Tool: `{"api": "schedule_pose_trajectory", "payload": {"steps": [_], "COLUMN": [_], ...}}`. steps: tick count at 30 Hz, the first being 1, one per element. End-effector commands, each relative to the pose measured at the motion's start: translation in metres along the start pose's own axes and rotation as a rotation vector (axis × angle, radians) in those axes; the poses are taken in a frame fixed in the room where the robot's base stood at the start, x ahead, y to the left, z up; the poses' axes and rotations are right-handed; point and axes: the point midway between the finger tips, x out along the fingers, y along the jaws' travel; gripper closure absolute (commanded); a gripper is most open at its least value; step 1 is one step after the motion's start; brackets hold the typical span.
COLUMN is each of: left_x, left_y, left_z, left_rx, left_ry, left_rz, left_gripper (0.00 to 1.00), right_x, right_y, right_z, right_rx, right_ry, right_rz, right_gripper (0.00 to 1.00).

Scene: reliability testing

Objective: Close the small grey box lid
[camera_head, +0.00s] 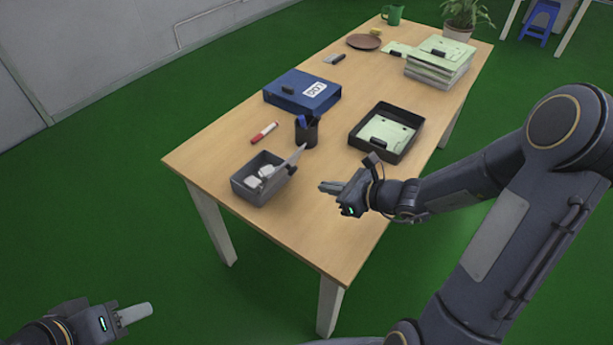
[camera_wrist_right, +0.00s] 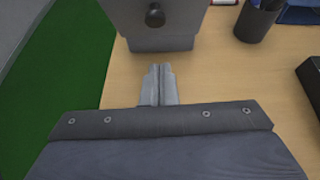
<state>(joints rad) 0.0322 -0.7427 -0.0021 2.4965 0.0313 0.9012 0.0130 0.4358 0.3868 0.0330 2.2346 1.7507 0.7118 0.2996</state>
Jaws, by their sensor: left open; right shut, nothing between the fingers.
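The small grey box (camera_head: 258,194) stands near the table's front left edge, with white items inside. Its lid (camera_head: 296,160) is open, standing up and tilted outward on the box's right side. In the right wrist view a grey panel (camera_wrist_right: 160,38) with a dark knob, which looks like the lid, is ahead of the fingertips. My right gripper (camera_head: 327,187) is shut and empty, right of the box and apart from it; its fingers show together in the wrist view (camera_wrist_right: 159,68). My left gripper (camera_head: 138,314) is open, low and off the table at the lower left.
A dark pen cup (camera_head: 307,132) stands just behind the lid. A red-and-white marker (camera_head: 264,132), a blue binder (camera_head: 302,91) and a black tray (camera_head: 386,134) with pale green sheets lie farther back. The table (camera_head: 310,225) is clear around the right gripper.

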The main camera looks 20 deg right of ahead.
Motion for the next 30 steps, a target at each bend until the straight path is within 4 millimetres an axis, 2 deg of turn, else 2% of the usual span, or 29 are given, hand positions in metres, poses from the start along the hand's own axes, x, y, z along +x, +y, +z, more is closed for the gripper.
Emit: {"api": "schedule_pose_trajectory", "payload": {"steps": [1, 4, 6, 12, 26, 30], "left_x": [0.002, 0.003, -0.002, -0.006, -0.006, -0.013], "left_y": [-0.001, -0.001, 0.001, 0.003, 0.003, 0.006], "left_z": [0.001, 0.002, -0.001, -0.003, -0.003, -0.006], "left_rx": [0.0, 0.0, 0.0, 0.0, 0.0, 0.0], "left_ry": [0.0, 0.0, 0.0, 0.0, 0.0, 0.0], "left_rz": [0.0, 0.0, 0.0, 0.0, 0.0, 0.0], "left_gripper": [0.6, 0.6, 0.6, 0.6, 0.6, 0.6], "right_x": [0.013, 0.032, 0.038, 0.054, 0.057, 0.054], "right_y": [0.002, 0.002, 0.001, 0.001, 0.0, -0.002], "right_z": [-0.001, -0.001, 0.012, 0.026, 0.029, 0.032], "right_rx": [0.001, -0.001, -0.003, -0.002, -0.002, -0.001], "right_ry": [-0.001, -0.001, -0.001, -0.001, 0.0, 0.013], "right_rz": [0.006, 0.006, 0.003, 0.002, 0.001, 0.0], "right_gripper": [1.0, 1.0, 1.0, 1.0, 1.0, 1.0]}}
